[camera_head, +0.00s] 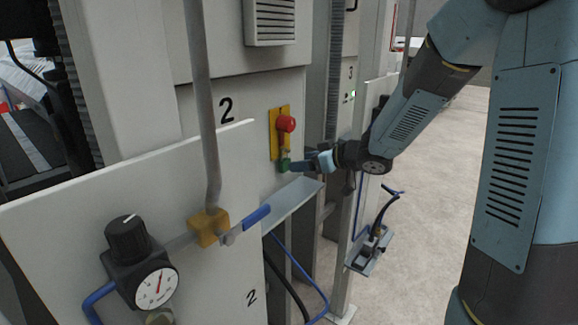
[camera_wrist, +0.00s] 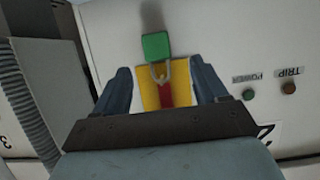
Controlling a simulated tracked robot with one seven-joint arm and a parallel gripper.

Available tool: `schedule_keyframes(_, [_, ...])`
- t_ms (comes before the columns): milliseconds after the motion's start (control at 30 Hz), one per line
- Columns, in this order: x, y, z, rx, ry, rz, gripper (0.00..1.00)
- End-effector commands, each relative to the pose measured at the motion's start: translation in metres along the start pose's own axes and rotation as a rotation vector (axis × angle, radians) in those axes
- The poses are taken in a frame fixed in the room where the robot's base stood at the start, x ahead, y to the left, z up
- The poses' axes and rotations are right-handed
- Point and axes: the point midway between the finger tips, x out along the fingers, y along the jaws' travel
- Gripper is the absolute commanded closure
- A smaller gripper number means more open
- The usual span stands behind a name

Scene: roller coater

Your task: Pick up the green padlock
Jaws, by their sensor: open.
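The green padlock (camera_head: 284,164) hangs at the lower end of a yellow plate (camera_head: 273,135) with a red knob (camera_head: 287,123) on the grey panel. In the wrist view, which looks upside down, the padlock's green body (camera_wrist: 156,46) and metal shackle show against the yellow plate (camera_wrist: 150,95). My gripper (camera_head: 303,163) is just right of the padlock in the head view. In the wrist view my gripper (camera_wrist: 160,65) has its two blue fingers spread, one on each side of the shackle, with the green body just beyond the tips. The fingers appear apart from the padlock.
A grey ledge (camera_head: 292,203) lies below the padlock. In the wrist view, POWER (camera_wrist: 248,94) and TRIP (camera_wrist: 288,88) lights sit right of the fingers. Open floor lies right.

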Motion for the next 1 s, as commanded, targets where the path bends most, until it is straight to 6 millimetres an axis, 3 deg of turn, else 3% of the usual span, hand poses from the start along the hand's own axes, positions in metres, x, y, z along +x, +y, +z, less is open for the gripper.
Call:
schedule_keyframes(333, [0.024, 0.001, 0.002, 0.002, -0.001, 0.001, 0.28])
schedule_keyframes(700, [0.065, 0.004, 0.004, 0.002, 0.0, 0.002, 0.28])
schedule_keyframes(1000, [0.067, 0.005, 0.004, 0.001, 0.0, 0.004, 0.29])
